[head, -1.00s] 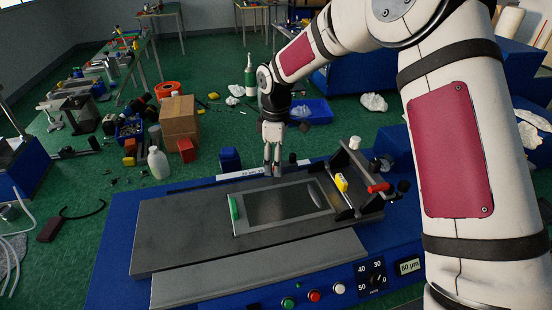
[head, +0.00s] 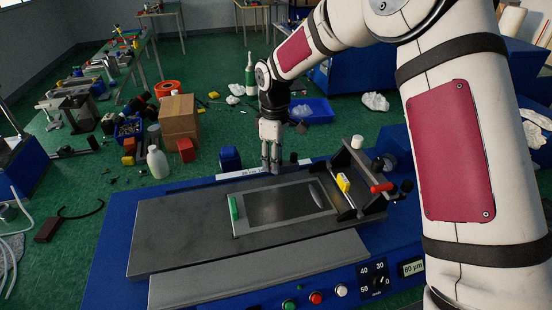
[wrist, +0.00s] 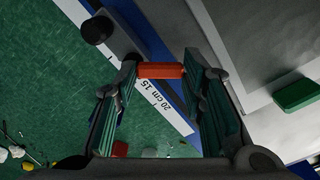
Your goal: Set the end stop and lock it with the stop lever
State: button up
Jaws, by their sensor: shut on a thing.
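My gripper (head: 271,169) is at the back edge of the press bed (head: 180,235), beside the white scale strip (head: 240,176). In the wrist view its two fingers (wrist: 160,82) close on the sides of a small orange-red block (wrist: 160,71). I cannot tell whether this block is the end stop or its lever. A grey bar with a dark round knob (wrist: 97,29) lies just beyond the block. In the head view the fingers hide the block.
A framed plate (head: 285,205) with a green piece (head: 234,208) lies on the bed. To its right are a yellow block (head: 343,182) and a red handle (head: 381,187). A blue container (head: 230,158) stands behind the bed. The bed's left part is bare.

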jog(key=m, duration=0.1)
jog(key=m+b, duration=0.1)
jog(key=m, duration=0.1)
jog(key=w+a+m+b, duration=0.1)
jog(key=m, duration=0.1)
jog(key=shift+w+a+m+b, duration=0.2)
jog(key=shift+m+b, duration=0.2)
jog(key=shift+m, duration=0.8)
jog(key=shift+w+a+m+b, duration=0.1)
jog(key=shift+w+m+b, duration=0.2)
jog(key=shift+m, duration=0.9)
jog(key=o, duration=1.2)
notch_tip(320, 180, up, 12)
jog(key=shift+s, duration=0.1)
